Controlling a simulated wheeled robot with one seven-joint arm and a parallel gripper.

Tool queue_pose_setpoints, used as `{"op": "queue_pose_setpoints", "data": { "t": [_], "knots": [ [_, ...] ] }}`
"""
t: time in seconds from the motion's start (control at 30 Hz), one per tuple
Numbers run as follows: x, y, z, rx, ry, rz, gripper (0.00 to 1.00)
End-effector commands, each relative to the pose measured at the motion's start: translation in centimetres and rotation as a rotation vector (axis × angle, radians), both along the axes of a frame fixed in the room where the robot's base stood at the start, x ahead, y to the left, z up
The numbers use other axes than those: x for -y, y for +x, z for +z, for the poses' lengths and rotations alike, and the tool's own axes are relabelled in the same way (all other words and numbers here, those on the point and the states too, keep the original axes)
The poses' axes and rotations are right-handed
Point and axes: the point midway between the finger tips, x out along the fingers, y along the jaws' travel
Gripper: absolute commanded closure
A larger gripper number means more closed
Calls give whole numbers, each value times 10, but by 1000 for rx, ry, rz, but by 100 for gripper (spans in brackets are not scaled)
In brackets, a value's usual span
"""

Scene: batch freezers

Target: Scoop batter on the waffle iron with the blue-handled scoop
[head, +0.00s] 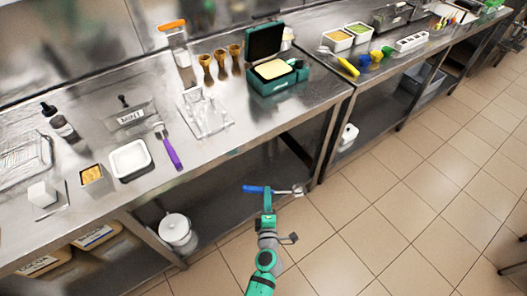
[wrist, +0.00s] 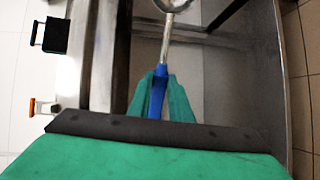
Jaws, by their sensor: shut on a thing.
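My gripper (head: 267,196) is shut on the blue handle of the scoop (head: 253,188), in front of the counter's edge and over the floor. The scoop lies across the gripper in the head view, its metal head (head: 297,190) to the right. In the wrist view the blue handle (wrist: 157,95) is between the green fingers (wrist: 160,98), and the metal head is partly cut off at the top. The green waffle iron (head: 273,83) stands on the counter, well away from the gripper, with its lid up. A pale yellow surface shows inside; I cannot tell whether it is batter.
A purple-handled scoop (head: 172,156), a white tub (head: 130,158) and a clear stand (head: 204,113) are on the counter. Several cones (head: 220,62) stand left of the iron. A yellow-handled scoop (head: 347,66) lies on the right-hand counter.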

Motion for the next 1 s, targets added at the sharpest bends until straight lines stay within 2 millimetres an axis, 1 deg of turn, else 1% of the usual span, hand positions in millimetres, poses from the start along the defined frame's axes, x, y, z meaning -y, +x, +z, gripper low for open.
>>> {"op": "queue_pose_setpoints", "data": {
  "t": [0.03,0.2,0.63,1.0],
  "knots": [
    [-2,0,-6,1,0,-5,100],
    [2,-1,-27,-1,0,-49,100],
    [3,-6,-35,-31,-3,-51,100],
    [3,-1,-26,-3,-2,-49,100]
  ]
}}
